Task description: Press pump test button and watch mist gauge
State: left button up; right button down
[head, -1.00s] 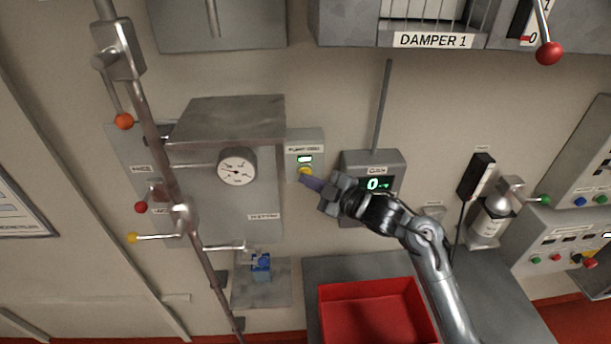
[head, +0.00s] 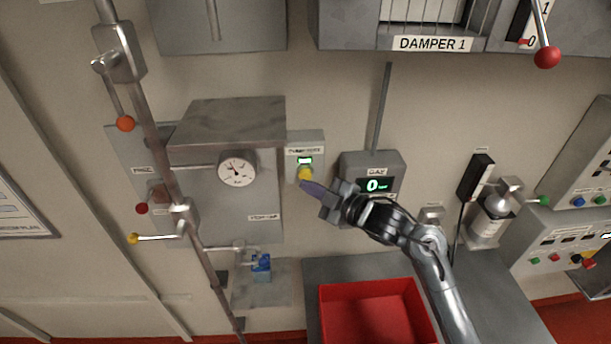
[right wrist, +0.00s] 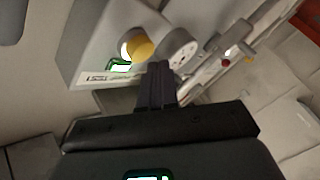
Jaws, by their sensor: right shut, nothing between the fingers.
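The yellow pump test button (head: 306,174) sits on a small grey box under a lit green indicator (head: 304,160). The button also shows in the right wrist view (right wrist: 140,47), standing out from its box. The round white gauge (head: 237,168) with a dark needle is on the grey cabinet to the left; part of it shows in the right wrist view (right wrist: 180,52). My right gripper (head: 306,187) is shut and empty, its fingertips just below the button. In the right wrist view the fingers (right wrist: 157,78) appear apart from the button. My left gripper is out of view.
A grey box with a lit green display (head: 376,185) is behind my right gripper. A red bin (head: 372,288) stands below. A slanting pipe (head: 160,140) with coloured-knob levers crosses in front at the left. A blue item (head: 261,263) is under the cabinet.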

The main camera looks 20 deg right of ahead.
jog(key=shift+s, duration=0.15)
jog(key=shift+s+a+p, duration=0.2)
jog(key=shift+s+a, duration=0.05)
jog(key=shift+s, duration=0.55)
jog(key=shift+s+a+p, duration=0.2)
jog(key=shift+s+a, duration=0.05)
jog(key=shift+s, duration=0.5)
jog(key=shift+s+a+p, duration=0.2)
jog(key=shift+s+a, duration=0.05)
jog(key=shift+s, duration=0.55)
